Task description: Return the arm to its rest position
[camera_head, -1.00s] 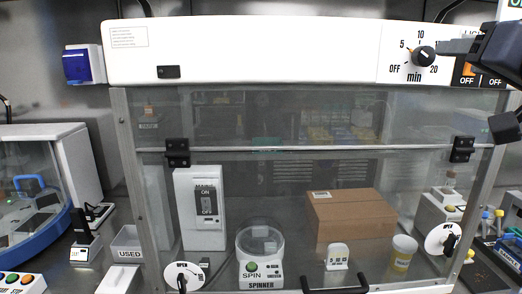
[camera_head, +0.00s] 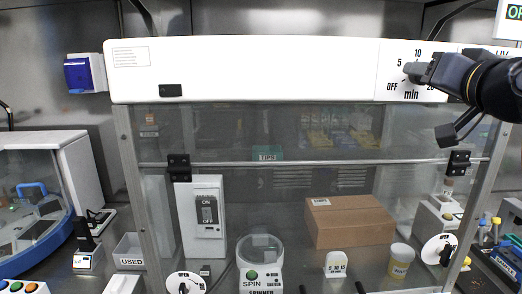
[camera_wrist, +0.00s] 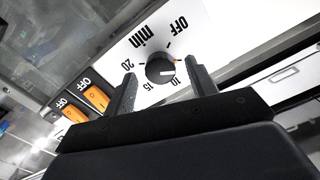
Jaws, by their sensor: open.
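My gripper (camera_head: 415,72) is in front of the timer panel at the top right of the white cabinet (camera_head: 250,72), and its arm reaches in from the right edge. In the head view it covers the timer knob. In the wrist view my gripper (camera_wrist: 162,78) is open, with one finger on each side of the round dark timer knob (camera_wrist: 157,68). Gaps show between the knob and the fingers. I cannot tell how deep the fingers reach around it. The printed scale reads OFF, 10, 15, 20 and min.
Orange switches (camera_wrist: 96,97) marked OFF sit beside the dial. Behind the cabinet's glass front are a cardboard box (camera_head: 348,222), a spinner (camera_head: 260,262) and a white ON/OFF box (camera_head: 207,207). A domed machine (camera_head: 40,190) stands at the left.

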